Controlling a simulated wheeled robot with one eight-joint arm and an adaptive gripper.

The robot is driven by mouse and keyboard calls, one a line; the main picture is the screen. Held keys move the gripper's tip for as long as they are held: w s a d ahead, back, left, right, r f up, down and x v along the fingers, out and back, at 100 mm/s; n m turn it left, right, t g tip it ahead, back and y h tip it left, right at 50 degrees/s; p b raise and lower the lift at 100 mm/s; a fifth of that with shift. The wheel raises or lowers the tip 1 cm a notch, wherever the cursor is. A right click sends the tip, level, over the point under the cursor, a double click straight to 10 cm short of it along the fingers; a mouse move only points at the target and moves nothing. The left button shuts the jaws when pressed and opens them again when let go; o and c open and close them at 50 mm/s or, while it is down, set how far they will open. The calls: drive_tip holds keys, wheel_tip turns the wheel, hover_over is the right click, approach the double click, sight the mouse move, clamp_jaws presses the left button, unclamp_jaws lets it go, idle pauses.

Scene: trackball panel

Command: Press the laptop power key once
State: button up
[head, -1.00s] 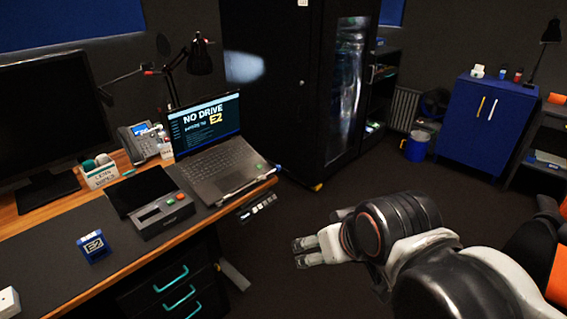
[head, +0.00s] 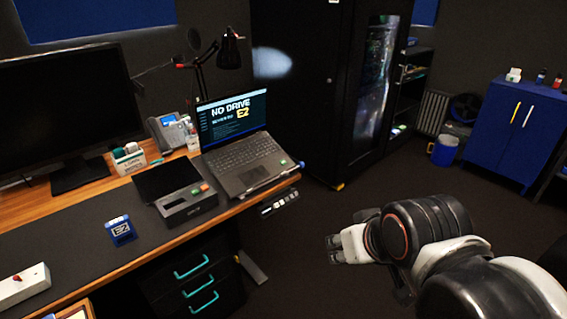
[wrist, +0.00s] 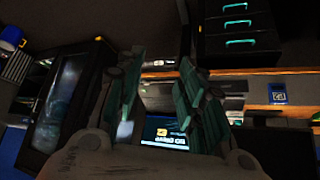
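An open laptop (head: 247,162) stands at the right end of the desk in the head view. Its screen (head: 236,115) reads "NO DRIVE E2". A single power key cannot be made out on the keyboard; a green spot (head: 283,162) shows at the laptop's right edge. My gripper (head: 333,249) is in the air right of the desk, over the floor, well apart from the laptop. In the wrist view its two fingers (wrist: 155,95) are spread with a gap between them, and nothing is held. The laptop screen shows upside down there (wrist: 165,132), beyond the fingers.
A device with a red and a green button (head: 187,203) lies left of the laptop. A blue E2 block (head: 121,230), a desk phone (head: 168,132), a monitor (head: 65,115) and a lamp (head: 229,52) are on the desk (head: 60,214). Open floor lies right of it.

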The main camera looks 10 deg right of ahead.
clamp_jaws()
idle(1.0)
